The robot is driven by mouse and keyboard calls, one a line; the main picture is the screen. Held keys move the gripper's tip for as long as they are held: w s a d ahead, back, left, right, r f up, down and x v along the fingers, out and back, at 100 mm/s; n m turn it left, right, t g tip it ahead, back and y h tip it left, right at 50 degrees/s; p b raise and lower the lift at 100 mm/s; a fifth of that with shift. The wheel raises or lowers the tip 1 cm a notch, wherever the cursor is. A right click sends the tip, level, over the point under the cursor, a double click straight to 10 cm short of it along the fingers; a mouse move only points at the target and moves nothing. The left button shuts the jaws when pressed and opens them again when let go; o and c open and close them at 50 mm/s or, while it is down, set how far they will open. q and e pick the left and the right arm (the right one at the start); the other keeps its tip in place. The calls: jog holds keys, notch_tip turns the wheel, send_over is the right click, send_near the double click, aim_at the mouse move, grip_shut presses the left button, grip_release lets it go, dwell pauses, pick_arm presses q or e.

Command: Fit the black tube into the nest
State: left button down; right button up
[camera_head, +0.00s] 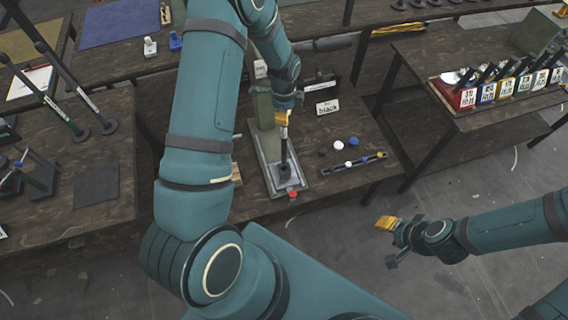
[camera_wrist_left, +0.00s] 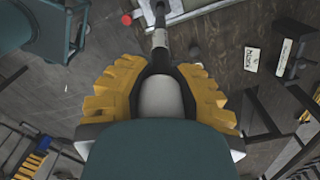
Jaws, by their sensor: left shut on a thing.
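My left gripper (camera_head: 284,117) reaches down over the press base. It is shut on the black tube (camera_head: 284,150), which hangs roughly upright below the yellow fingers. In the left wrist view, the black tube (camera_wrist_left: 160,38) runs out from between the fingers toward the pale base plate. The lower end is close to the nest (camera_head: 284,172) on the grey press base (camera_head: 264,158); I cannot tell whether it is seated. A small sign reading "black" (camera_head: 327,107) stands behind it. My right gripper (camera_head: 386,224) is over the floor, away from the table; its opening is unclear.
A red button (camera_head: 292,195) sits at the front of the base. Several coloured caps (camera_head: 352,143) and a dark strip (camera_head: 354,164) lie to its right. A rack of labelled boxes (camera_head: 505,85) stands on the right table. Tall rods (camera_head: 62,90) stand on the left table.

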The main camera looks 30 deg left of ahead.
aim_at(284, 134)
pick_arm(q)
notch_tip(284, 134, down, 10)
jog(key=b, duration=0.5)
jog(key=shift+w, duration=0.1)
jog(key=shift+r, duration=0.1)
jog(key=shift+b, duration=0.3)
jog(key=shift+f, duration=0.2)
jog(key=c, duration=0.9)
grip_release()
jog(key=shift+r, duration=0.1)
